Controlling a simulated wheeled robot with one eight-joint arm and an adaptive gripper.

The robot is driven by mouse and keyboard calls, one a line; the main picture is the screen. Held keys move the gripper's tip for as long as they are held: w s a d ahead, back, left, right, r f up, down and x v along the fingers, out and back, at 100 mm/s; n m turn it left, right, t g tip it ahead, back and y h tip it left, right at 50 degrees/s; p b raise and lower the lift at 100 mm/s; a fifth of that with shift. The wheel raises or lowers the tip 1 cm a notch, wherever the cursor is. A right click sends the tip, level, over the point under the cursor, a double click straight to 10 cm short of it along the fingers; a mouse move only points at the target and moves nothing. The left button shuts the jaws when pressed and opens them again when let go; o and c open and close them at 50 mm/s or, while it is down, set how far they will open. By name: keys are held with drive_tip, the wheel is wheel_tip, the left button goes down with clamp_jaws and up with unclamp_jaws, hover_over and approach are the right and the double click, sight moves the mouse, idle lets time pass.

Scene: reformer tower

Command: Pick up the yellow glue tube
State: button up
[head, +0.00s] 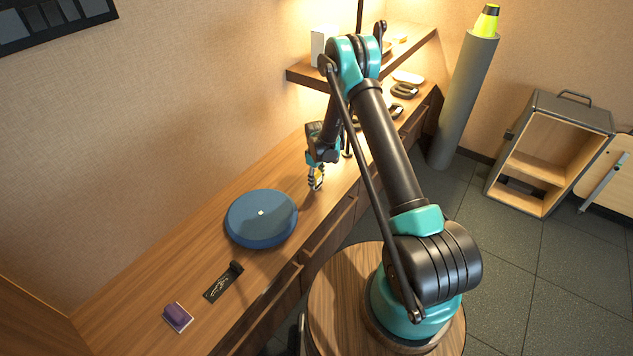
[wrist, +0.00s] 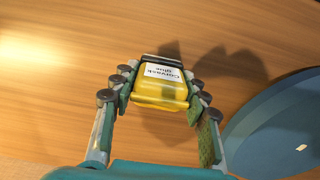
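The yellow glue tube (wrist: 160,92) has a white label with dark print and a dark end. In the wrist view it sits between the two fingers of my gripper (wrist: 160,98). The finger pads close in on both its sides and appear to touch it. In the head view my gripper (head: 316,181) points down over the wooden counter, with a small bit of yellow showing between the fingers. I cannot tell whether the tube touches the counter or is just above it.
A blue round disc (head: 262,218) lies close to the gripper and also shows in the wrist view (wrist: 278,128). A black strip (head: 222,284) and a purple block (head: 177,317) lie nearer. A wall shelf (head: 310,76) hangs above the counter's far part, with dark rings (head: 404,90) below.

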sight(317, 174)
drive_tip(key=c, duration=0.5)
drive_tip(key=shift+r, duration=0.15)
wheel_tip(317, 174, up, 20)
idle(0.3)
drive_tip(key=o, duration=0.5)
drive_tip(key=c, duration=0.3)
